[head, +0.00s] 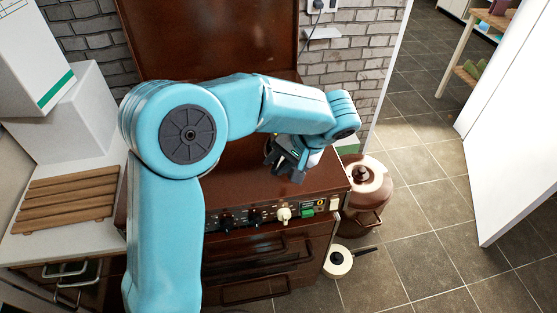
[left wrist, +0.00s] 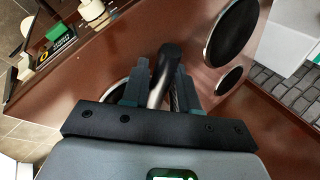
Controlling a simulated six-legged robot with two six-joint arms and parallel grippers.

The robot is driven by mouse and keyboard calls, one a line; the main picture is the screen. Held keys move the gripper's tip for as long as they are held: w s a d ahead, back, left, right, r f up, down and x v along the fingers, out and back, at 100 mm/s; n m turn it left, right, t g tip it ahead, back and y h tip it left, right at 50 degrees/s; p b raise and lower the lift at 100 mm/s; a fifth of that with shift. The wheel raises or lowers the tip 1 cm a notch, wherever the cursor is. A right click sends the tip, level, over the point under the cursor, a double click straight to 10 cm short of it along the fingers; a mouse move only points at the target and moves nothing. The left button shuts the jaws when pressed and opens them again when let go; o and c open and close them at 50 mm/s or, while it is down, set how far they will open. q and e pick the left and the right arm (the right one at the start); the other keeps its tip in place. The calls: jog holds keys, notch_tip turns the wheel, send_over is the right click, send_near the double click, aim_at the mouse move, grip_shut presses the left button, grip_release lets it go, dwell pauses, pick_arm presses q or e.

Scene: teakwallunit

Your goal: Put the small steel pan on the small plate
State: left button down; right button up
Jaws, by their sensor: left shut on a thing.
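My left gripper (head: 287,160) is over the brown stove top (head: 240,172) in the head view. In the left wrist view, its fingers (left wrist: 160,82) are shut on a handle (left wrist: 168,58) with a black end and a steel-coloured part, apparently the small steel pan's. The pan's body is hidden by the gripper. Round black hotplates with steel rims are set in the stove top: a large one (left wrist: 232,32) and a smaller-looking one (left wrist: 222,80). Another (left wrist: 115,92) is partly hidden by the left finger. My right gripper is not in view.
A cream pan (head: 338,262) with a dark handle and a brown lidded pot (head: 363,185) are beside the stove on the right. Knobs (head: 283,213) line the stove front. A wooden rack (head: 65,198) lies on the left counter. Tiled floor is open at right.

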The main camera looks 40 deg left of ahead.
pick_arm(q)
jog(key=c, duration=0.8)
grip_release()
jog(key=shift+f, duration=0.1)
jog(key=p+v, duration=0.1)
jog(key=v, duration=1.5)
jog(key=shift+d, duration=0.1)
